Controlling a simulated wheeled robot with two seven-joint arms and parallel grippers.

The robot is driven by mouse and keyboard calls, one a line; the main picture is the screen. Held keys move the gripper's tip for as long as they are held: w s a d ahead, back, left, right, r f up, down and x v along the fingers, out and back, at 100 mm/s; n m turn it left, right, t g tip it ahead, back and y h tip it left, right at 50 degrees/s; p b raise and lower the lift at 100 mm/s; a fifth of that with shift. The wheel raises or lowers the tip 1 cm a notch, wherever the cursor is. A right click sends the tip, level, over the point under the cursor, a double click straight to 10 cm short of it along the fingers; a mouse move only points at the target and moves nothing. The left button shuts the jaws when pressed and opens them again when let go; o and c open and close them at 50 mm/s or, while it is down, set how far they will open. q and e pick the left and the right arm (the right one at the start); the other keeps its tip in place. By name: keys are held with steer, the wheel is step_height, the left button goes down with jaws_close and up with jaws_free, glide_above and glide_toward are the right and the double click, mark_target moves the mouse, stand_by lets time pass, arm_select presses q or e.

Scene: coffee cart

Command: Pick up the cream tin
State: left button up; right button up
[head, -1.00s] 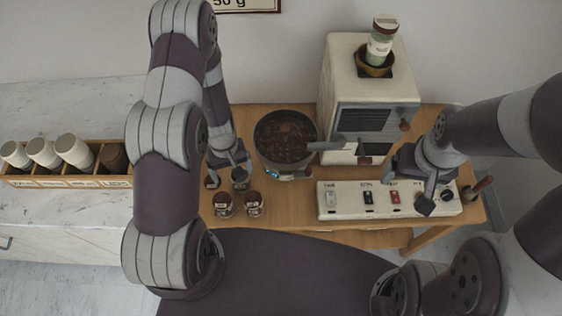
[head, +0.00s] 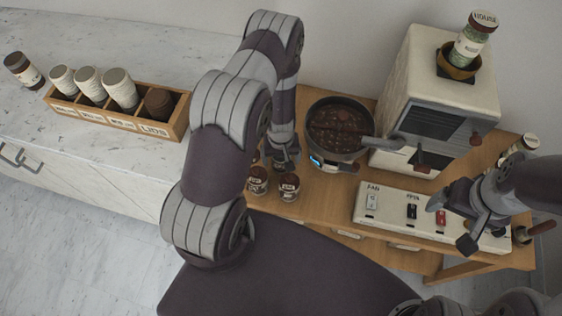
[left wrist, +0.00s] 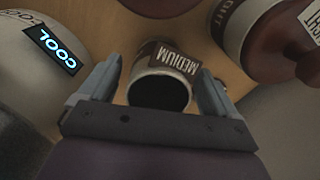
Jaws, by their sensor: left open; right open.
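A small cream-coloured open tin labelled MEDIUM (left wrist: 160,68) stands on the wooden top in the left wrist view, its inside dark. It is the tin that best fits the task's name. My left gripper (left wrist: 157,88) is open, with one finger on each side of the tin; I cannot tell whether they touch it. In the head view, my left gripper (head: 284,160) reaches down beside the pan, and its arm hides most of that tin. My right gripper (head: 452,223) is open and empty above the switch panel (head: 392,207).
Two lidded jars (head: 257,182) (head: 289,187) stand close in front of the left gripper. A pan of beans (head: 340,125) on a COOL-lit base is just right of it. A cream machine (head: 425,75) stands behind. A cup crate (head: 110,118) sits on the left counter.

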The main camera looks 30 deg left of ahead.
arm_select(q)
steer(key=c, duration=1.3)
